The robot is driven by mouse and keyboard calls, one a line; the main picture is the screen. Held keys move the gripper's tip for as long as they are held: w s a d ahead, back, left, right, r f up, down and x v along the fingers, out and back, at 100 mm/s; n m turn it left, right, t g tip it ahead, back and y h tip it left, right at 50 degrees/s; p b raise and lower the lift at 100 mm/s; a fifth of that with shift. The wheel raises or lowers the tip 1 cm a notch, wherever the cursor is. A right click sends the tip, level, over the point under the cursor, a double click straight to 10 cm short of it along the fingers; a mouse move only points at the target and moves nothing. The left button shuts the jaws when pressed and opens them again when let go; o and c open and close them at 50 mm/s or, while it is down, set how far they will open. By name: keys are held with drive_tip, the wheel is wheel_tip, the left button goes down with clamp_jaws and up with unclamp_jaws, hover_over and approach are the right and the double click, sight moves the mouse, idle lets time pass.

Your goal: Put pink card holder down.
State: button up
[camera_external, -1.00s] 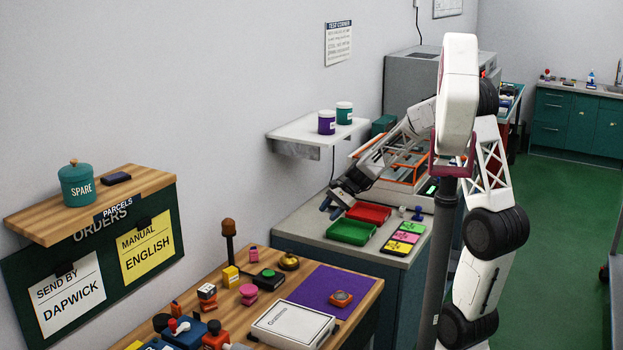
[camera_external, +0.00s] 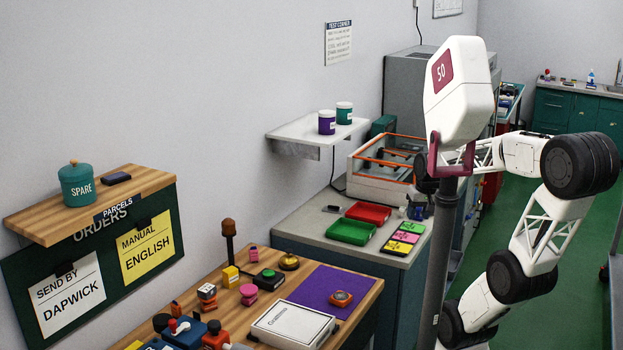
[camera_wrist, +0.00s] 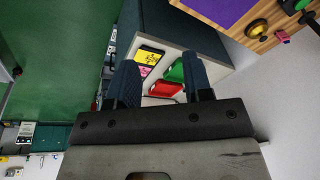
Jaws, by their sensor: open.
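A pink panel (camera_external: 405,237), which may be the pink card holder, lies flat on the counter between a green panel (camera_external: 412,227) and a yellow one (camera_external: 396,248). The pink panel also shows in the wrist view (camera_wrist: 145,72), partly hidden beside a finger. I cannot tell whether it is the holder meant. In the wrist view my gripper (camera_wrist: 161,66) is open, with nothing held between its fingers, and it is apart from the counter. In the external view my gripper is mostly hidden behind my arm and the dark post.
A green tray (camera_external: 352,231) and a red tray (camera_external: 368,212) stand on the counter. A small dark flat item (camera_external: 332,209) lies left of them. An orange-edged frame box (camera_external: 385,165) stands behind. The wooden bench (camera_external: 345,320) in front holds several items.

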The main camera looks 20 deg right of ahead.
drive_tip(key=shift+s+d+n+h, duration=0.3)
drive_tip(key=shift+s+d, duration=0.3)
drive_tip(key=shift+s, duration=0.2)
drive_tip(key=shift+s+d+n+h, duration=0.2)
drive_tip(key=shift+s+d+h, duration=0.1)
drive_tip(key=shift+s+d, duration=0.4)
